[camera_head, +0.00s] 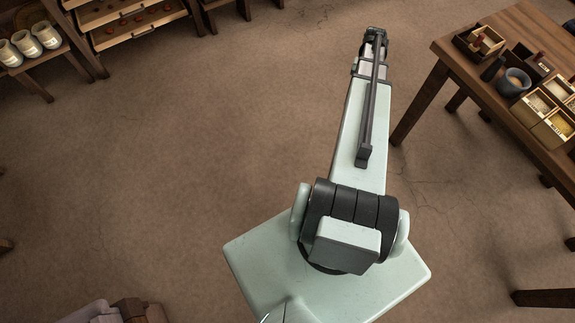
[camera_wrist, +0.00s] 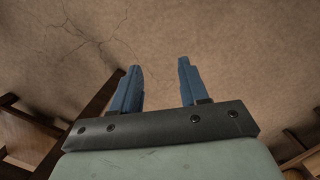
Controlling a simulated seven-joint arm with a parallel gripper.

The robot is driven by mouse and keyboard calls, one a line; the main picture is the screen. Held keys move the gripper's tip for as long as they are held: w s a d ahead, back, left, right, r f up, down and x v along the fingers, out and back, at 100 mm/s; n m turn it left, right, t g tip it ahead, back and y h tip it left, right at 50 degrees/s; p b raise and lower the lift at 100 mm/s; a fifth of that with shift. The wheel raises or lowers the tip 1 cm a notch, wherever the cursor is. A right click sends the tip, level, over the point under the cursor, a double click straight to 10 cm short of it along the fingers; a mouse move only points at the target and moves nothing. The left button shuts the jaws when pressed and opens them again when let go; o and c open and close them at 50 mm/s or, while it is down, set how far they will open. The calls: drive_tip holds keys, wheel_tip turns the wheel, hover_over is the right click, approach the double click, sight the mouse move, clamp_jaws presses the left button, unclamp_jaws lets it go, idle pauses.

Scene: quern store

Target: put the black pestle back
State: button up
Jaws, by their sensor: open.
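A dark, rod-like thing that looks like the black pestle (camera_head: 492,69) lies on the wooden table (camera_head: 459,62) at the right of the head view. It is just left of a dark grey mortar (camera_head: 514,84). My gripper (camera_wrist: 157,78) shows two blue fingers in the wrist view, spread apart with only bare floor beyond them. In the head view my arm's end is near the top, left of the table and apart from it. The pestle is not seen in the wrist view.
The table also holds a wooden box (camera_head: 469,46) with a small item inside, a dark labelled box (camera_head: 541,68) and several pale labelled boxes (camera_head: 534,108). White jars (camera_head: 26,43) stand on a shelf at far left. Open floor (camera_head: 190,140) lies left of my arm.

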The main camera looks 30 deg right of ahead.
drive_tip(key=s+a+f+n+g, duration=0.15)
drive_tip(key=a+f, duration=0.35)
drive_tip(key=a, duration=0.5)
drive_tip(key=s+a+f+n, duration=0.15)
drive_tip(key=a+f, duration=0.25)
drive_tip(key=a, duration=0.5)
drive_tip(key=s+a+f+n+g, duration=0.15)
drive_tip(key=a+f, duration=0.35)
drive_tip(key=a, duration=0.5)
drive_tip(key=s+a+f+n+g, duration=0.1)
drive_tip(key=s+a+f+n, duration=0.1)
drive_tip(key=s+a, duration=0.6)
drive_tip(key=s+a+f+n+g+h, duration=0.1)
drive_tip(key=s+a+f+n, duration=0.2)
drive_tip(key=s+a, duration=0.4)
drive_tip(key=s, duration=0.2)
drive_tip(key=shift+s+a+f+g, duration=0.3)
drive_tip(key=shift+s+a, duration=0.05)
drive_tip(key=shift+a, duration=0.05)
